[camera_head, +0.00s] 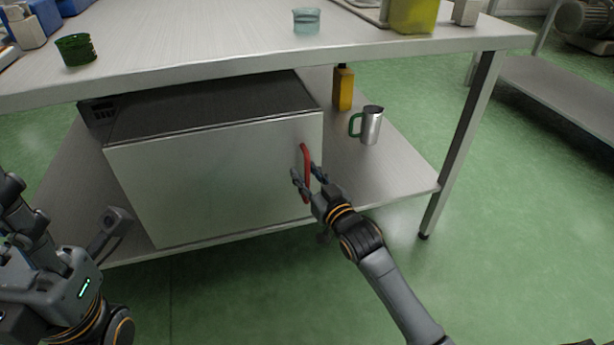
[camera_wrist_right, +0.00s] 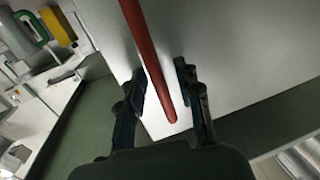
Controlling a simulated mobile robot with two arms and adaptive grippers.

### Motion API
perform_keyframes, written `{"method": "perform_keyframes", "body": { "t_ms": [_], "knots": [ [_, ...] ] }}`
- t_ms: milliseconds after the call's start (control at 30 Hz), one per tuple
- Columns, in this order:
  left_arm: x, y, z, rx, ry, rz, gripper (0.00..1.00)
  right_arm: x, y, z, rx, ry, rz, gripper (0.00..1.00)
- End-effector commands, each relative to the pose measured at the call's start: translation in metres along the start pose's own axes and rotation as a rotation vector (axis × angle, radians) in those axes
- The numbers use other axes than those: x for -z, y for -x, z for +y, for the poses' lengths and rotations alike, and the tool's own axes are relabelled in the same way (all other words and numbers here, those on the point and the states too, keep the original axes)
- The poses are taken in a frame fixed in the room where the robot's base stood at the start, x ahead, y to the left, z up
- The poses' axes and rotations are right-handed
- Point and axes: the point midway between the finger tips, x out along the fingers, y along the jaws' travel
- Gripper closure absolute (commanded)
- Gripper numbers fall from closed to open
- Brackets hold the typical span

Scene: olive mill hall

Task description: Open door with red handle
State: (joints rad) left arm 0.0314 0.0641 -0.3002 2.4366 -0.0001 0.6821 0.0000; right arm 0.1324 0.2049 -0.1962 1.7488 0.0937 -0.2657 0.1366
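The door (camera_head: 215,180) is the pale front panel of a box-shaped appliance (camera_head: 215,105) on the lower shelf, and it looks shut. Its red handle (camera_head: 305,158) is an upright bar near the door's right edge. My right gripper (camera_head: 307,176) is at the handle's lower half. In the right wrist view, the red handle (camera_wrist_right: 150,55) passes between the two open fingers of the gripper (camera_wrist_right: 160,85), with gaps showing beside it. My left gripper (camera_head: 115,222) is at the lower left, in front of the appliance; its fingers are not clear.
A metal mug (camera_head: 371,126) with a green grip and a yellow bottle (camera_head: 343,88) stand right of the appliance on the lower shelf (camera_head: 400,180). The tabletop (camera_head: 200,45) overhangs it, and a table leg (camera_head: 460,145) stands at right. Green floor in front is clear.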

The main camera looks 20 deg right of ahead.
Motion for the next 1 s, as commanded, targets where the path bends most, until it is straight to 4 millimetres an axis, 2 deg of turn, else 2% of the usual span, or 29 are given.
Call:
{"method": "perform_keyframes", "body": {
  "t_ms": [67,200,233,800,1000],
  "knots": [
    [0.0000,-0.0001,0.0000,0.000,0.000,0.000,0.60,-0.0001,0.0002,-0.0001,0.000,0.000,0.000,0.68],
    [0.0000,-0.0001,0.0001,0.000,0.000,0.000,0.60,-0.0002,0.0003,0.0000,0.000,0.000,0.000,0.96],
    [0.0001,-0.0001,0.0001,0.000,0.000,0.000,0.60,-0.0003,0.0004,0.0000,0.000,0.000,0.000,1.00],
    [0.0001,-0.0002,0.0001,0.000,0.001,0.000,0.60,-0.0005,0.0004,0.0001,-0.001,0.000,-0.001,1.00],
    [0.0003,-0.0041,-0.0004,0.002,0.001,0.000,0.60,0.0001,-0.0024,-0.0087,-0.009,-0.004,-0.003,1.00]
  ]
}}
